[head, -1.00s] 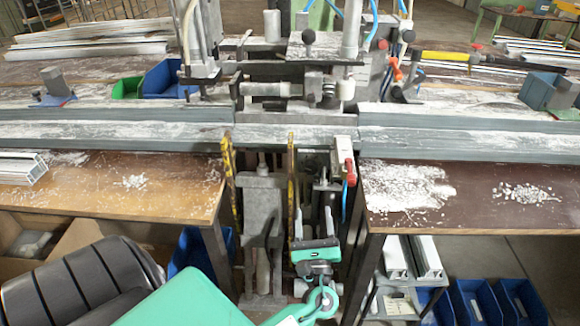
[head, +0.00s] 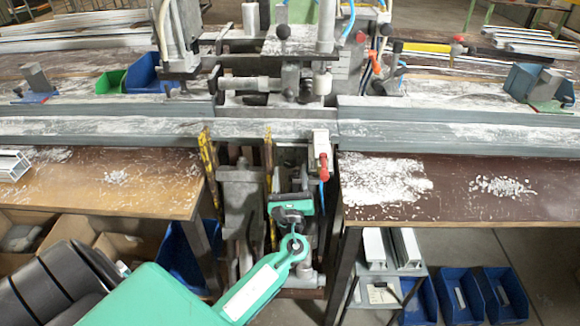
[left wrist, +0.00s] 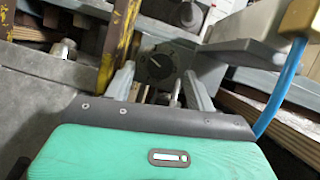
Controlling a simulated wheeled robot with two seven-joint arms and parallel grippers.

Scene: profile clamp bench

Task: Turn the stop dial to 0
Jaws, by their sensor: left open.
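The stop dial (left wrist: 158,66) is a dark round knob on a grey plate in the left wrist view. Its pale pointer line slants toward the upper left. The fingertips look a little short of the knob; I cannot tell the exact gap. In the head view my left gripper (head: 290,188) is low in the gap under the clamp, and the dial cannot be made out there. My right gripper is not in view.
Yellow upright bars (head: 208,165) stand left of the gripper. A red-tipped lever (head: 323,165) and a blue hose (left wrist: 280,90) are close on the right. The grey rail (head: 120,130) crosses above. Wooden tables with white chips (head: 385,180) flank the gap.

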